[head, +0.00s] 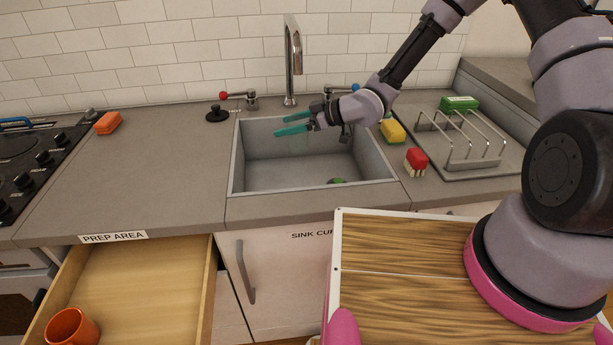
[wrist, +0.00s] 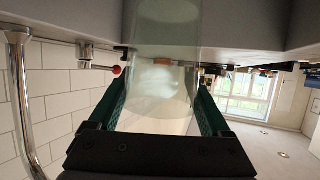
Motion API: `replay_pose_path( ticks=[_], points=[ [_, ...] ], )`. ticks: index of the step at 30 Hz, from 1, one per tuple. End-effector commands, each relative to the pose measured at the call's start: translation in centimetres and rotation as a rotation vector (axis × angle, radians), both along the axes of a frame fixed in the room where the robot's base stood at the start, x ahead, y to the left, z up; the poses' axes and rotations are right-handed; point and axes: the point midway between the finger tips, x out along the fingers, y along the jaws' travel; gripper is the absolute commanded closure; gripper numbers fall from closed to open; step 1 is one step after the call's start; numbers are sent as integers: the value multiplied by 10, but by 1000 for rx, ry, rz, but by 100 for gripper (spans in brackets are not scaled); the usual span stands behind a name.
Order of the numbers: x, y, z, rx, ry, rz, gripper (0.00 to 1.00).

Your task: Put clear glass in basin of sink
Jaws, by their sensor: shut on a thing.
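My gripper (head: 293,124) is above the basin of the sink (head: 285,172), over its back half. Its green fingers are shut on the clear glass, one on each side. The glass (wrist: 165,60) fills the space between the fingers (wrist: 163,88) in the wrist view. It is see-through and hard to make out in the head view, so its height above the basin floor is unclear. A small green object (head: 337,181) lies at the basin's front right, partly hidden by the front rim.
The faucet (head: 292,60) stands behind the basin, with a red-knobbed handle (head: 238,96) left of it. A black stopper (head: 216,114), yellow sponge (head: 392,131) and red-and-white brush (head: 416,161) lie beside the basin. A dish rack (head: 470,155) stands right. The drawer (head: 140,285) is open.

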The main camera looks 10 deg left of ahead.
Motion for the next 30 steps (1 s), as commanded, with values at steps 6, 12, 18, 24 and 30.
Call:
replay_pose_path(
  ticks=[6, 12, 18, 24, 30],
  points=[
    [-1, 0, -39, -1, 3, 1, 88],
    [0, 0, -64, 0, 0, 0, 88],
    [-1, 0, -83, 0, 0, 1, 88],
    [0, 0, -103, 1, -1, -1, 88],
    [0, 0, -102, 1, -1, -1, 88]
  ],
)
